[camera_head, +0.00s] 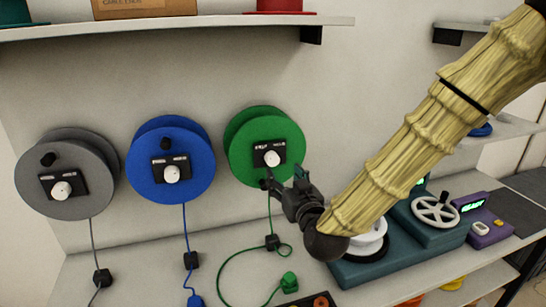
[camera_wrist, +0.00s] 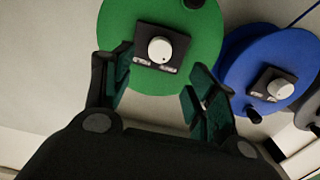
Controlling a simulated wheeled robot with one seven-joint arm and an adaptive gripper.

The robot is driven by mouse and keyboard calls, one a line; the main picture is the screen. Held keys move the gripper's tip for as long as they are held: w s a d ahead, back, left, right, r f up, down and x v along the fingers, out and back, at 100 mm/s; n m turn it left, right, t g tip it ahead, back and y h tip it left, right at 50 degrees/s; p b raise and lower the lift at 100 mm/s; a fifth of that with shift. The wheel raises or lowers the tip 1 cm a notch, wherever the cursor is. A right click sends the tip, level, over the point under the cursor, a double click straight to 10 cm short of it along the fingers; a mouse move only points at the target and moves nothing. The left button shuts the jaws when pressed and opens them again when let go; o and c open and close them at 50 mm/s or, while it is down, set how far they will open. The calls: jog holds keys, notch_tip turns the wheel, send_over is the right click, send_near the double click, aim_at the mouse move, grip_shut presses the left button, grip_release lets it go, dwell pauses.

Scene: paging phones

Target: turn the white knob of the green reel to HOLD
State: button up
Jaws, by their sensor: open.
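The green reel (camera_head: 251,131) hangs on the wall, to the right of a blue one and a grey one. On its face is a black plate with two small labels, too small to read, and a white knob (camera_head: 272,158). In the wrist view the green reel (camera_wrist: 119,25), its black plate and the white knob (camera_wrist: 160,49) lie ahead of my gripper (camera_wrist: 155,82). My gripper is open and empty, with its fingers apart on either side below the knob and not touching it. In the head view my gripper (camera_head: 287,181) is just below and right of the knob.
The blue reel (camera_head: 146,192) with its own white knob is close on the left, and it also shows in the wrist view (camera_wrist: 240,72). A grey reel (camera_head: 74,205) hangs farther left. A green cord (camera_head: 222,275) hangs onto the bench. A teal device (camera_head: 357,271) stands at the right.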

aim_at(274, 160)
jog(key=p+x, duration=0.3)
jog(key=x, duration=0.5)
jog(key=shift+w+r, duration=0.1)
jog(key=shift+r, duration=0.05)
jog(key=shift+w+a, duration=0.2)
jog(key=shift+w, duration=0.5)
jog(key=c, duration=1)
